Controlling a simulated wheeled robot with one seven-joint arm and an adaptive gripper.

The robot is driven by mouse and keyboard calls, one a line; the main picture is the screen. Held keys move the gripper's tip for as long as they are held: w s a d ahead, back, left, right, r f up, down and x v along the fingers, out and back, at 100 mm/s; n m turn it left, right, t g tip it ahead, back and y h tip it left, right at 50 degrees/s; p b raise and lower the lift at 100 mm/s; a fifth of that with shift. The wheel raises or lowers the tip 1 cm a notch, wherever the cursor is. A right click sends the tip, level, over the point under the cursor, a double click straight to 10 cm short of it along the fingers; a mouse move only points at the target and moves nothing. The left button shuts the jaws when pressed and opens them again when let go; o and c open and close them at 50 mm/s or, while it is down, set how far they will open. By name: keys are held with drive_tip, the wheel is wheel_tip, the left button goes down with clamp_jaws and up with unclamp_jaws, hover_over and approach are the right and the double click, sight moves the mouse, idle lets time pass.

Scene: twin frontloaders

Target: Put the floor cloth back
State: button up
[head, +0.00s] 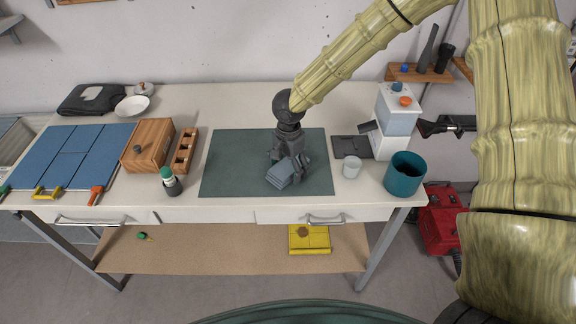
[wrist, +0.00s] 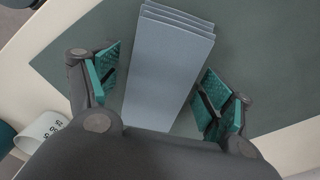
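A grey-blue folded, layered piece, which looks like the floor cloth (head: 281,175), is at my gripper over the dark green mat (head: 230,165). In the wrist view the folded cloth (wrist: 168,65) shows its stacked layers at the top. My gripper (head: 288,165) points down at the middle of the mat. In the wrist view my gripper (wrist: 160,95) is open, with one teal finger pad on each side of the cloth and a gap at both sides. I cannot tell whether the cloth touches the mat.
A white cup (head: 351,167), a teal bin (head: 404,174) and a white dispenser (head: 397,120) stand to the right. A bottle (head: 171,182), wooden boxes (head: 148,146) and blue panels (head: 75,158) are to the left. A dark folded item (head: 88,99) lies at the back left.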

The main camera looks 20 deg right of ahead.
sight(289, 166)
drive_tip(key=shift+r, duration=0.1)
wheel_tip(289, 166, up, 12)
drive_tip(key=b, duration=0.2)
idle(0.6)
drive_tip(key=shift+d+r, duration=0.1)
